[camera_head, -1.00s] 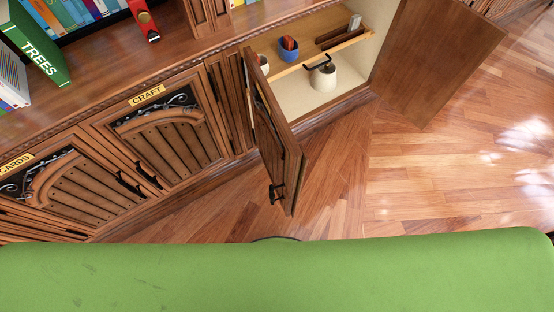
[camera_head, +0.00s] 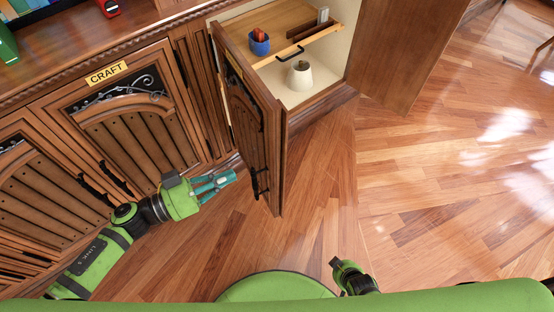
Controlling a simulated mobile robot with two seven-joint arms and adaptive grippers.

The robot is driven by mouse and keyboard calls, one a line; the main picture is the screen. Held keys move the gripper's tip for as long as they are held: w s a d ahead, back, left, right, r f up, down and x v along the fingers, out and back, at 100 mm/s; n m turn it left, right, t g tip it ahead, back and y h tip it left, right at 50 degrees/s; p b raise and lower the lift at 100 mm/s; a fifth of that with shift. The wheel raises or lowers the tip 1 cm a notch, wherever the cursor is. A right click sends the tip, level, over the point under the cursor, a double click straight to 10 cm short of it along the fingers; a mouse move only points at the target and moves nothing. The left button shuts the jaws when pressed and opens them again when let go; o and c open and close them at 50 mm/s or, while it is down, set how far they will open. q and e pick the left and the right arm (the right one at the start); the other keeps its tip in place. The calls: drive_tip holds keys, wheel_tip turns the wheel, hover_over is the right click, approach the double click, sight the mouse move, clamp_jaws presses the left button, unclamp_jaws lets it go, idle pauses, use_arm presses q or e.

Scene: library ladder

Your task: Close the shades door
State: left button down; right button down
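An open cabinet has two doors swung out. Its left door (camera_head: 247,120) is wooden with a dark handle (camera_head: 259,183) and juts toward me; a yellow label on it is too steeply angled to read. Its right door (camera_head: 408,50) stands wide open. I cannot read which one is marked shades. My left gripper (camera_head: 228,179), with teal fingers, is low in front of the craft cabinet, just left of the left door's handle and seemingly apart from it. Nothing shows held, and its finger gap is unclear.
The closed craft door (camera_head: 130,125) is at left. Open wooden floor (camera_head: 440,190) lies at right.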

sight(275, 155)
use_arm(q)
drive_tip(key=x, duration=1.2)
drive_tip(key=shift+w+d, duration=0.25)
drive_tip(key=shift+w, duration=0.05)
